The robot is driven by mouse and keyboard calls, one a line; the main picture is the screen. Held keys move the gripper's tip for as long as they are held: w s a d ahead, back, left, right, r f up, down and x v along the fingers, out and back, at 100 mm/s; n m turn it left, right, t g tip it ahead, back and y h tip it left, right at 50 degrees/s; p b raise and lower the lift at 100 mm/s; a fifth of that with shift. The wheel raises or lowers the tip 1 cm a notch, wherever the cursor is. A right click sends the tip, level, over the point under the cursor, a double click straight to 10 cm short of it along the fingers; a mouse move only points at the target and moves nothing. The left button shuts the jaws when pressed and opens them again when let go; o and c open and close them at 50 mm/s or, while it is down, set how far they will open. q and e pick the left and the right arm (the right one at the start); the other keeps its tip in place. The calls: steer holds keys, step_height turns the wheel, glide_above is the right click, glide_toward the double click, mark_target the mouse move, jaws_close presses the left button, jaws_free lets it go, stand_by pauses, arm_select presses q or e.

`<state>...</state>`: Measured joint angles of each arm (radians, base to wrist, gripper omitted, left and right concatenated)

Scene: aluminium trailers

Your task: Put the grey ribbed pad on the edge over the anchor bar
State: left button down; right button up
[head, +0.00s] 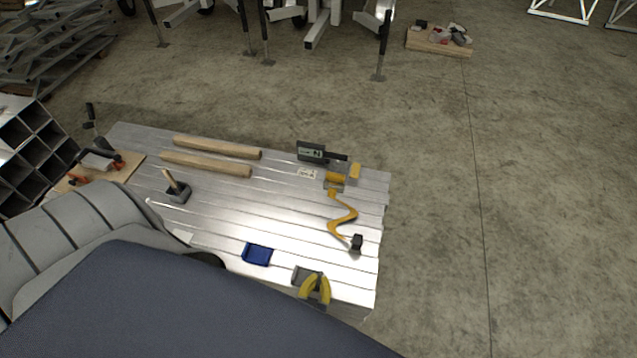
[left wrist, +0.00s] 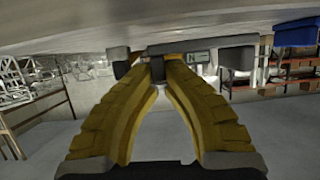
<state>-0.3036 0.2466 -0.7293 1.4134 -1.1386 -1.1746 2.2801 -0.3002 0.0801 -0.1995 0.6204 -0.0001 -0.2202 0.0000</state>
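The grey ribbed pad (head: 300,273) is at the front edge of the aluminium deck (head: 225,222), near its right corner. My left gripper (head: 317,278), with yellow fingers, is at that edge beside the pad's right part. In the left wrist view the fingertips (left wrist: 163,62) come together on a dark grey piece of the pad, whose grey body (left wrist: 205,46) stretches right under the pale deck edge. The fingers cover part of the pad, and I cannot tell whether it rests on the edge. I cannot pick out the anchor bar. My right gripper is not in view.
A blue pad (head: 257,254) lies left of the grey one at the front edge. An orange strap (head: 341,214) with a black end piece (head: 356,243) lies behind. Floor right is clear.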

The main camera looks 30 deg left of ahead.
arm_select(q)
steer(key=shift+f, duration=0.75)
steer(key=c, duration=1.5)
jaws_free()
steer(key=shift+c, duration=0.2)
steer(key=shift+v, duration=3.75)
